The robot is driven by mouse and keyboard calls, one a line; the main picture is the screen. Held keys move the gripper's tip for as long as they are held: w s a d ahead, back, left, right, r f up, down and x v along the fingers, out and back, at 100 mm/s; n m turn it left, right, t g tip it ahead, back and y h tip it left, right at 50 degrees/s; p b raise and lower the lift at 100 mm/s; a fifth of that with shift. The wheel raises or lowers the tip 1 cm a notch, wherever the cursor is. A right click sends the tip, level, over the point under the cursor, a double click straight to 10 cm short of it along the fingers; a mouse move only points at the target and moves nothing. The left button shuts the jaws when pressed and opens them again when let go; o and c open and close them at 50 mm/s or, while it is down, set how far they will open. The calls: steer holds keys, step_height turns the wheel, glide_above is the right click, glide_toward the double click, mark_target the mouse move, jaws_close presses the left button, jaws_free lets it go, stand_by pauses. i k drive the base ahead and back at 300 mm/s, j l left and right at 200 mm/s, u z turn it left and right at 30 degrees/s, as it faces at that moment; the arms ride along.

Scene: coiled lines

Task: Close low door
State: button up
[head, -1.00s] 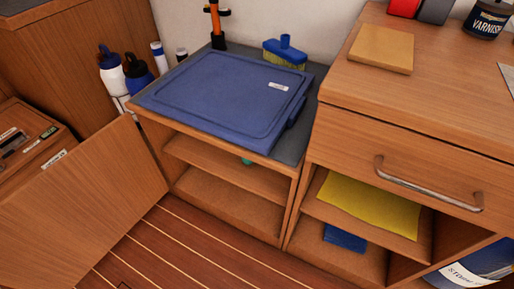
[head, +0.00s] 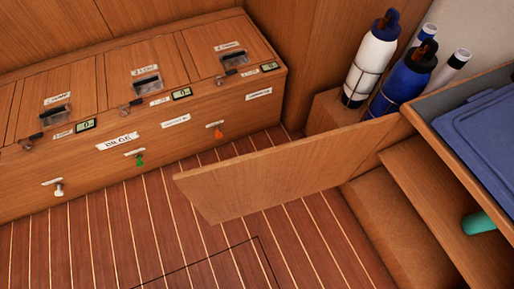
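The low door (head: 285,170) is a plain wooden panel, standing wide open in the head view. It juts out to the left from the low cabinet (head: 425,200) at the right, over the striped floor. The cabinet's open front shows shelves, with a teal-green thing (head: 479,222) on the upper one. My gripper is not in view.
A long wooden locker (head: 150,130) with labels, latches and small knobs stands at the back left. A white bottle (head: 370,62) and a blue bottle (head: 402,82) stand behind the door. A blue lid (head: 490,130) lies on the cabinet top. Striped floor (head: 100,240) in front is clear.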

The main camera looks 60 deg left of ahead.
mark_target(229, 190)
steer(key=j, duration=0.45)
steer(key=k+j+z, duration=0.1)
steer(key=j, duration=0.35)
steer(key=k+j, duration=0.1)
steer(key=j, duration=0.35)
steer(key=j+z, duration=0.1)
steer(key=j, duration=0.3)
steer(key=k+j, duration=0.15)
steer(key=j, duration=0.3)
steer(key=k+j+z, duration=0.1)
steer(key=j, duration=0.35)
steer(key=k+j, duration=0.5)
steer(key=k, duration=0.2)
steer(key=z, duration=0.05)
